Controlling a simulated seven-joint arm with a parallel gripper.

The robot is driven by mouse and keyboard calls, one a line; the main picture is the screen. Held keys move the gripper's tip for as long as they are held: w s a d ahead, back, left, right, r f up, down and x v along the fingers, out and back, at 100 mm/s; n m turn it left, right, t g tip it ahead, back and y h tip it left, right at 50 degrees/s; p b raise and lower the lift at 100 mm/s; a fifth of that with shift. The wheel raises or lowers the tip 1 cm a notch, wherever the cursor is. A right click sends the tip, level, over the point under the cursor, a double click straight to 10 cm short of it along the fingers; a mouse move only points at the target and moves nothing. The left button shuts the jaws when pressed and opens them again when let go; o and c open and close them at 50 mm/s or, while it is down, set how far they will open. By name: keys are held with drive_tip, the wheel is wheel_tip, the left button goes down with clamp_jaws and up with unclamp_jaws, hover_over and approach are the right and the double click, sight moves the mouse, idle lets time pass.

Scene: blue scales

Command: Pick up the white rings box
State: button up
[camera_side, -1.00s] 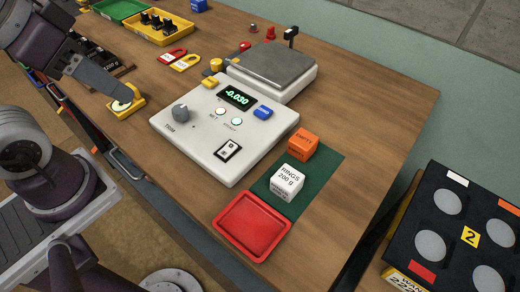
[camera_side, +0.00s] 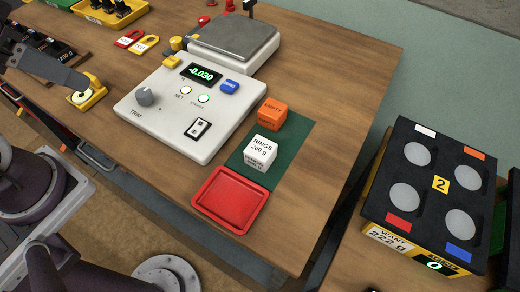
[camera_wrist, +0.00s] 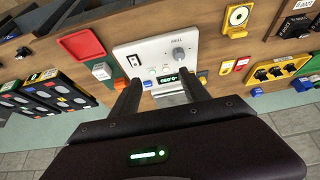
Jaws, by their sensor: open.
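The white rings box (camera_side: 260,152), a small cube marked "RINGS 200 g", sits on the dark green mat (camera_side: 298,134) between the orange "EMPTY" box (camera_side: 272,114) and the red tray (camera_side: 230,200). The white box also shows small in the wrist view (camera_wrist: 101,71), left of my fingers, near the red tray (camera_wrist: 82,44). My gripper (camera_wrist: 160,88) is open, its two dark fingers apart with the scale seen beyond and between them. It is well away from the box and holds nothing visible.
The white scale console (camera_side: 180,125) reads -0.030, with a grey weighing plate (camera_side: 235,36) behind it. A black case marked 2 (camera_side: 420,215) stands to the right, beyond the table edge. Red and yellow tags (camera_side: 130,38) lie at the back left. Wood right of the mat is clear.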

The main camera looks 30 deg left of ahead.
drive_tip(key=shift+o, duration=0.3)
drive_tip(key=o, duration=0.3)
drive_tip(key=w+d+f+n+g+h, duration=0.1)
drive_tip(key=d+f+n+g+h, duration=0.1)
drive_tip(key=d+f+g+h, duration=0.3)
drive_tip(key=n+g+h, duration=0.3)
drive_tip(key=n+h, duration=0.4)
drive_tip(key=n, duration=0.3)
approach(258, 147)
drive_tip(key=s+d+r, duration=0.2)
drive_tip(key=s+r, duration=0.3)
drive_tip(key=r, duration=0.1)
drive_tip(key=w+f+n, duration=0.1)
drive_tip(key=f+n, duration=0.1)
drive_tip(key=w+f+n+t+h, duration=0.1)
drive_tip(key=f, duration=0.2)
drive_tip(key=w+f+n+t, duration=0.1)
drive_tip(key=w+f+n, duration=0.1)
drive_tip(key=shift+a+f+n, duration=0.25)
drive_tip(key=shift+f+n, duration=0.05)
drive_tip(key=shift+f, duration=0.1)
drive_tip(key=shift+h, duration=0.3)
drive_tip(key=x, duration=0.7)
drive_tip(key=shift+s+f, duration=0.1)
drive_tip(key=shift+s, duration=0.1)
